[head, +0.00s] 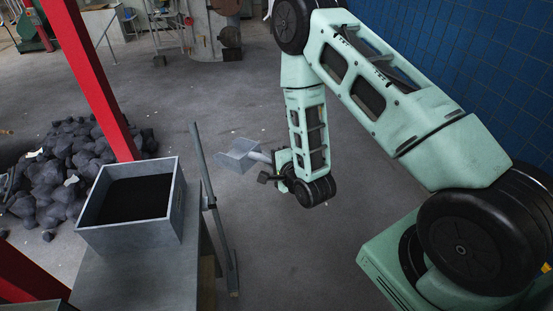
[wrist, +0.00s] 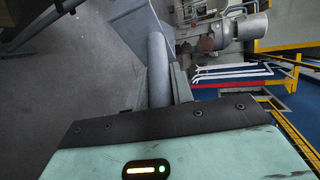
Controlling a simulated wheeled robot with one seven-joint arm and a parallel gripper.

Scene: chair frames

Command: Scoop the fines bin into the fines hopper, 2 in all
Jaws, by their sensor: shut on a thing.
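A grey open-topped box (head: 172,222) with dark fine material (head: 137,198) in it, which looks like the fines bin, stands on a grey stand at the left of the head view. My gripper (head: 274,160) is shut on the handle of a grey metal scoop (head: 239,154). The scoop is in the air to the right of the box, apart from it, with its pan pointing left. No dark material shows in the pan. In the wrist view the scoop's handle (wrist: 157,62) runs up from the jaws to the pan. I cannot make out which thing is the fines hopper.
A grey upright post (head: 203,165) stands between the box and the scoop. A red beam (head: 92,75) slants behind the box. A heap of dark rocks (head: 60,165) lies on the floor at the left. The floor around the scoop is clear. A blue wall (head: 500,60) is at the right.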

